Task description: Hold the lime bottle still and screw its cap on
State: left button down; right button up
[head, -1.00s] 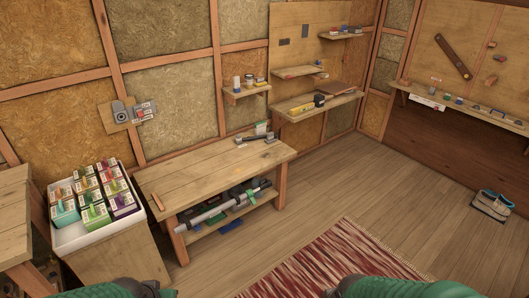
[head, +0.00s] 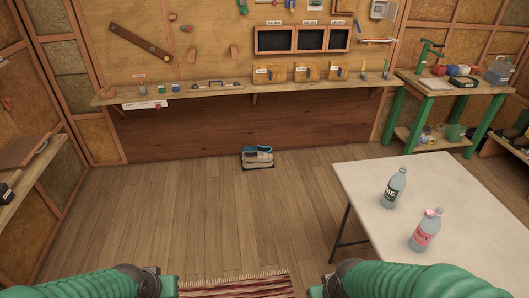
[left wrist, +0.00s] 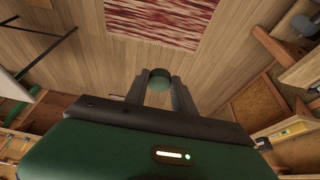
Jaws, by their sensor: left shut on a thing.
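The lime bottle (head: 394,190), clear with a dark label ending in "ME", stands upright on the white table at the right of the head view. Its neck looks pale, with no green cap visible on it. My left gripper (left wrist: 160,84) shows in the left wrist view, shut on a round dark green cap (left wrist: 160,76) between its fingertips. The cap is held above the wooden floor, away from the table. In the head view only parts of my arms show at the bottom edge. My right gripper is out of view.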

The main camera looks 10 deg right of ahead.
aim_at(396, 186)
jog(key=i+l+z, duration=0.1)
jog(key=i+z, duration=0.2)
jog(key=z, duration=0.15)
jog(key=i+z, duration=0.4)
jog(key=i+j+z, duration=0.1)
jog(key=i+z, duration=0.15)
jog(key=z, duration=0.2)
jog(key=i+j+z, duration=0.2)
jog(key=z, duration=0.25)
jog(key=i, duration=0.05)
